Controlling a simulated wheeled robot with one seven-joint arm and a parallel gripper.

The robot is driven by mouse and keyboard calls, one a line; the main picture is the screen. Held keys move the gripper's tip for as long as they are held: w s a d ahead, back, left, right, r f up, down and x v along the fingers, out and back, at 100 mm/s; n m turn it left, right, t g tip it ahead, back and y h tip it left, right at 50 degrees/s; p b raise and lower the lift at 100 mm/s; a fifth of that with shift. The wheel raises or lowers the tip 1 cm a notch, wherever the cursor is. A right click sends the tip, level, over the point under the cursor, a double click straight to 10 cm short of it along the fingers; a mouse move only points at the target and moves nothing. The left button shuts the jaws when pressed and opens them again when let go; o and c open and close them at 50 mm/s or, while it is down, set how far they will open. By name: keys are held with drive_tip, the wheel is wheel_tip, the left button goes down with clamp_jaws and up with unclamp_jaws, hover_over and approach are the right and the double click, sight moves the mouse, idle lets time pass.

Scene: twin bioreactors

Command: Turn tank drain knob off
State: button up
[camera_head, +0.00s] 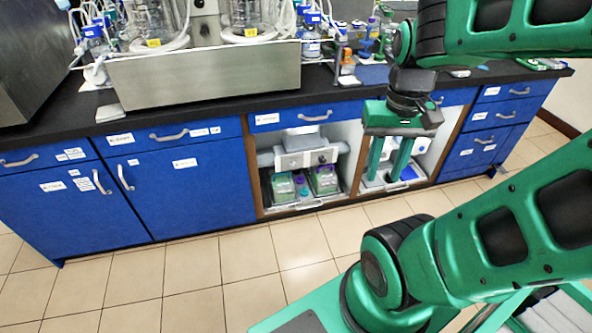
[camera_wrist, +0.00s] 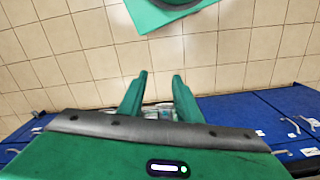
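My gripper (camera_head: 386,178) hangs fingers down in front of the open cabinet bay, at the right of the head view. Its two green fingers are apart with nothing between them; they also show apart in the wrist view (camera_wrist: 159,77). A pale unit (camera_head: 293,160) with grey pipe-like ends sits in the open bay, left of my gripper and apart from it. A small dark round spot (camera_head: 322,159) on its front may be a knob; it is too small to tell. I cannot make out a tank drain knob for certain. My gripper hides part of the right bay.
Bottles with green labels (camera_head: 283,187) stand on a tray below the pale unit. Blue cabinets (camera_head: 190,190) with handles flank the bays. The tiled floor (camera_head: 200,285) in front is clear at left.

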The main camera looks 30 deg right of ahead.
sight(294, 167)
drive_tip(key=o, duration=0.3)
drive_tip(key=shift+o, duration=1.3)
drive_tip(key=shift+w+d+t+h, duration=0.3)
drive_tip(key=shift+w+d, duration=0.85)
drive_tip(key=shift+w, duration=0.1)
drive_tip(key=w+d+f+t+h, duration=0.1)
drive_tip(key=w+d+f, duration=0.25)
drive_tip(key=w, duration=0.65)
drive_tip(key=w+d+f+t+h, duration=0.1)
drive_tip(key=w+d+f+t, duration=0.2)
drive_tip(key=w, duration=0.7)
drive_tip(key=w+d+f+h, duration=0.1)
drive_tip(key=w+d+f, duration=0.35)
drive_tip(key=w, duration=0.55)
drive_tip(key=w+f+n+t, duration=0.1)
drive_tip(key=w+f+t, duration=0.2)
drive_tip(key=w+f, duration=0.75)
drive_tip(key=w+f+t, duration=0.2)
drive_tip(key=w+f, duration=0.5)
drive_tip(key=f, duration=0.6)
drive_tip(key=s+a+f+t, duration=0.1)
drive_tip(key=a+f+t, duration=0.25)
drive_tip(key=f, duration=1.25)
drive_tip(key=shift+n+t+y, duration=0.25)
drive_tip(key=shift+n+y, duration=0.05)
drive_tip(key=shift+y, duration=0.1)
drive_tip(key=x, duration=1)
drive_tip(key=shift+d, duration=0.35)
